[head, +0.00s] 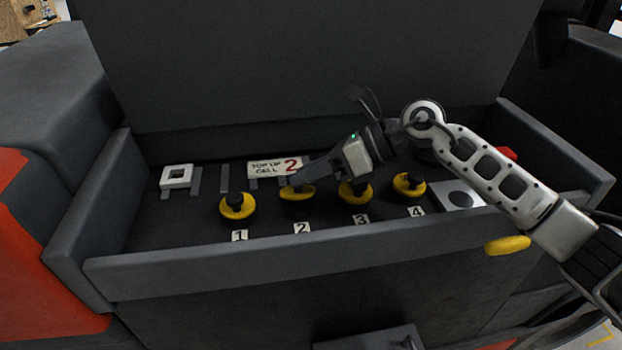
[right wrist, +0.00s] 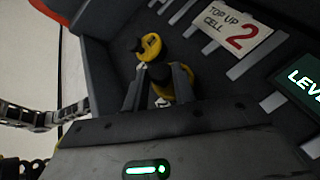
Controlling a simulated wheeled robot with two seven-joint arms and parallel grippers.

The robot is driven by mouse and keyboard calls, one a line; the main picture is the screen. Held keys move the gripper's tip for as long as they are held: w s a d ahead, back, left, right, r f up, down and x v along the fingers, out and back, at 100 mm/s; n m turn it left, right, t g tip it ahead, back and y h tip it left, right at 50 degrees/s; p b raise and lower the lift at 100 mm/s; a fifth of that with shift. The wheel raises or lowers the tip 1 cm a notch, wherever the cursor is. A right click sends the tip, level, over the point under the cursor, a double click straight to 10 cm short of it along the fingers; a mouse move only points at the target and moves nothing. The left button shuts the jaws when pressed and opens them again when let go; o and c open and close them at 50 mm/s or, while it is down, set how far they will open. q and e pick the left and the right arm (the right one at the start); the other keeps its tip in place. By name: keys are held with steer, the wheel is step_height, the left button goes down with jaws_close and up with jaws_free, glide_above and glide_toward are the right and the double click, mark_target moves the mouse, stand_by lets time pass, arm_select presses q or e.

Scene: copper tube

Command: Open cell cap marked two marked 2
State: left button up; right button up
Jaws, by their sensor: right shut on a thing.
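Cell cap 2 (head: 297,207), yellow with a dark knob, sits in the battery tray behind the label 2 (head: 302,228). My right gripper (head: 298,182) reaches in from the right and is shut on the knob of cap 2. In the right wrist view, the two fingers (right wrist: 158,80) stand on either side of the dark knob, with some yellow of the cap showing below. I cannot tell whether the cap is turned or lifted. The sign "TOP UP CELL 2" (head: 275,167) lies behind the caps. My left gripper is not in view.
Cap 1 (head: 237,209) stands left of cap 2. Cap 3 (head: 355,194) and cap 4 (head: 408,187) stand to its right, cap 3 partly under my right gripper. The tray's front wall (head: 300,258) and raised back panel (head: 300,60) bound the space. A white square frame (head: 176,174) lies at left.

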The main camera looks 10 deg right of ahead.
steer(key=shift+w+r+m+g, duration=0.35)
steer(key=shift+w+m+g, duration=0.35)
steer(key=shift+g, duration=0.1)
steer(key=o, duration=1)
steer(key=shift+c, duration=0.2)
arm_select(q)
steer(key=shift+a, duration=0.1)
arm_select(e)
steer(key=shift+d+r, duration=0.15)
steer(key=shift+d, duration=0.15)
arm_select(q)
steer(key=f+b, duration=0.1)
steer(key=b, duration=0.2)
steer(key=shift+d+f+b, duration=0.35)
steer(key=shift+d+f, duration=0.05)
arm_select(e)
steer(key=v, duration=1.5)
steer(key=shift+r, duration=0.25)
